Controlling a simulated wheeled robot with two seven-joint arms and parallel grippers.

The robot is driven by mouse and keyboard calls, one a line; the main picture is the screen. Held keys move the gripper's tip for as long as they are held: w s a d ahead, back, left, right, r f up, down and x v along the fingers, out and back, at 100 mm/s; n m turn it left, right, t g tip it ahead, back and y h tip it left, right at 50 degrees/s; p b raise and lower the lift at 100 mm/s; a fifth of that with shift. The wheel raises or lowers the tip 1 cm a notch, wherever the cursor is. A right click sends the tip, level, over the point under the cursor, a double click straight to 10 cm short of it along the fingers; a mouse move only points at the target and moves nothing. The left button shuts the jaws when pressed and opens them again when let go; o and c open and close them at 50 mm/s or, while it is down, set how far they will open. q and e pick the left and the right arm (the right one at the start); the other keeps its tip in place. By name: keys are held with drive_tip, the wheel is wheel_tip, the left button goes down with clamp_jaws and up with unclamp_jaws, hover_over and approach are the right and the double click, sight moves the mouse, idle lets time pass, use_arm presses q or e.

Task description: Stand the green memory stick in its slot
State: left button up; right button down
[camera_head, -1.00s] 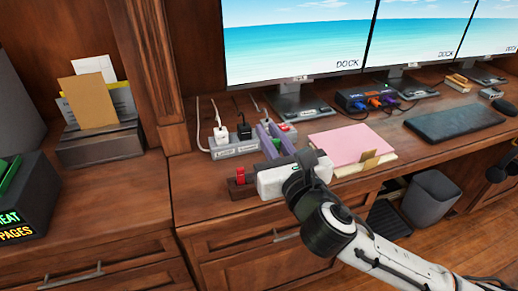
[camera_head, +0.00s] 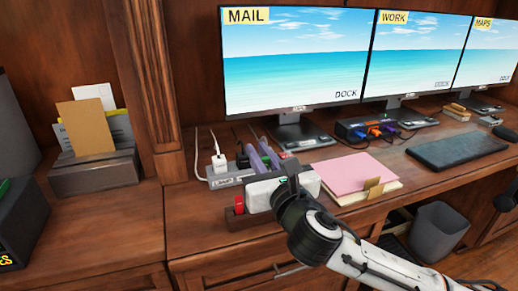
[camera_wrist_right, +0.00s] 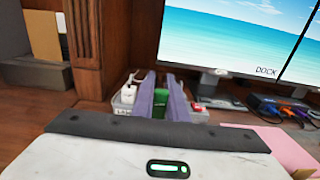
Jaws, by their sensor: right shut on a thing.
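My right gripper (camera_head: 262,152) reaches over the desk's front left part, with its white body nearest and its purple-grey fingers pointing toward the power strip. In the right wrist view its fingers (camera_wrist_right: 161,85) are shut on the green memory stick (camera_wrist_right: 160,97), which shows as a small green patch between them. The stick is not clear in the head view, and its lower end is hidden by my gripper. A dark wooden block (camera_head: 246,222) with a red stick (camera_head: 239,204) at its left end sits below the gripper body, which hides part of it. My left gripper is out of view.
A pink folder (camera_head: 352,172) lies to the right. Monitors (camera_head: 290,75) stand behind. A letter holder (camera_head: 95,172) is at left. The desk's front left is clear.

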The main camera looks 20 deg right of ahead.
use_arm(q)
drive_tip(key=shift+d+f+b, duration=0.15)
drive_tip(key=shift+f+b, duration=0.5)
drive_tip(key=shift+b, duration=0.45)
use_arm(e)
wheel_tip(320, 180, down, 5)
drive_tip(key=shift+f, duration=0.1)
use_arm(q)
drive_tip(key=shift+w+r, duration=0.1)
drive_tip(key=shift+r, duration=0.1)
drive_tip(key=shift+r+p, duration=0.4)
drive_tip(key=shift+p, duration=0.05)
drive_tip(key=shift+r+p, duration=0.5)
idle(0.6)
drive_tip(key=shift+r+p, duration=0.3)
drive_tip(key=shift+p, duration=0.05)
